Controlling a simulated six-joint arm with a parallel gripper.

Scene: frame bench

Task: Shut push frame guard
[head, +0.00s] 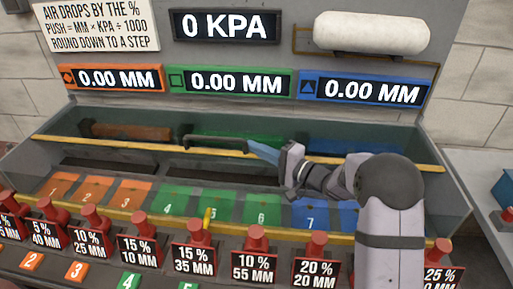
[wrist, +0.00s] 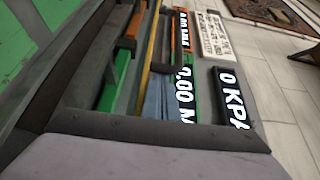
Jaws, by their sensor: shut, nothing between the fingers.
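The push frame guard shows as a clear, greenish panel with a yellow rail (head: 95,147) along its rear edge and a dark handle (head: 215,143) near the middle of that rail. The handle lies well back from the front yellow rail (head: 120,212). My gripper (head: 258,151) is shut and empty, its blue-grey fingers pointing left at the right end of the handle. I cannot tell whether they touch it. The fingers also show in the wrist view, close to a yellow rail (wrist: 149,50).
Numbered orange, green and blue bays lie in the frame (head: 175,200). Several red plungers with labels, such as the 15% 35 MM one (head: 194,235), line the front. A yellow peg (head: 207,219) stands there. Behind are a 0 KPA display (head: 225,25) and a white tank (head: 371,33).

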